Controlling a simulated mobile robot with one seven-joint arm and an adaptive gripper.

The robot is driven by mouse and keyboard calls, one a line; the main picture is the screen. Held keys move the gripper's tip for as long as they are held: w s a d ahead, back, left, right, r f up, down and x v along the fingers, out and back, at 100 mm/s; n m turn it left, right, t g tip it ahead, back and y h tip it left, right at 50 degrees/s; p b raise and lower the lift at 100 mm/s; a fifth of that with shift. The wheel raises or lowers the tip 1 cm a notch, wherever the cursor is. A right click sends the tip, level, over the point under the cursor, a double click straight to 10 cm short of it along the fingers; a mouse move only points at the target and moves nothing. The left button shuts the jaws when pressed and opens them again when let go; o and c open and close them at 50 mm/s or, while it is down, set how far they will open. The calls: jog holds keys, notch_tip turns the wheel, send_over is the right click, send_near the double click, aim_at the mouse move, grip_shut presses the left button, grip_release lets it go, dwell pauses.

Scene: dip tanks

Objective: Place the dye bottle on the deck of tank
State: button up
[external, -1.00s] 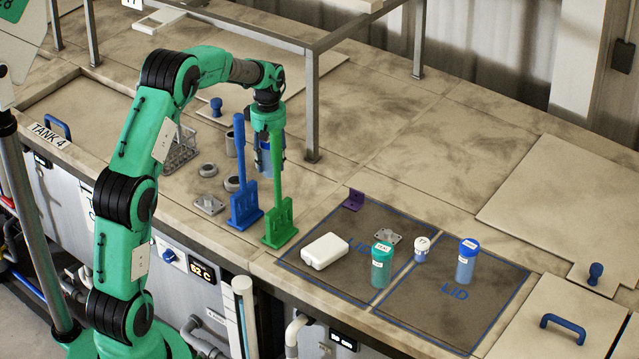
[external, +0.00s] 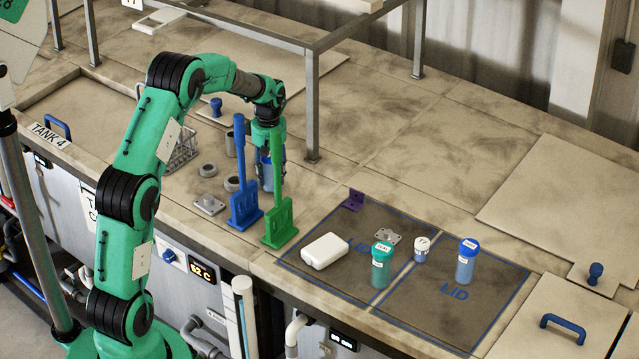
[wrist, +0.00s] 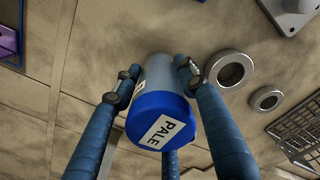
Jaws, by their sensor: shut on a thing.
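The dye bottle is a clear blue-grey bottle with a blue lid lettered "PALE" (wrist: 160,118). In the wrist view it sits between the fingers of my gripper (wrist: 155,82), which is shut on it. In the external view my gripper (external: 268,150) points down with the bottle (external: 268,178), partly hidden behind the blue and green paddles. The bottle is over the worn tan deck of the tank (external: 325,185). I cannot tell whether its base touches the deck.
A blue paddle (external: 243,195) and a green paddle (external: 279,205) stand close in front. Metal rings (external: 208,170), a wire basket (external: 183,150) and a frame post (external: 311,105) are nearby. Bottles (external: 383,265) and a white box (external: 324,250) stand on the dark lid area at right.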

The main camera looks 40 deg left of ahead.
jog(key=o, duration=1.3)
jog(key=shift+f, duration=0.1)
jog(key=shift+o, duration=0.2)
notch_tip(320, 180, up, 12)
jog(key=shift+r, duration=0.15)
jog(key=shift+r, duration=0.1)
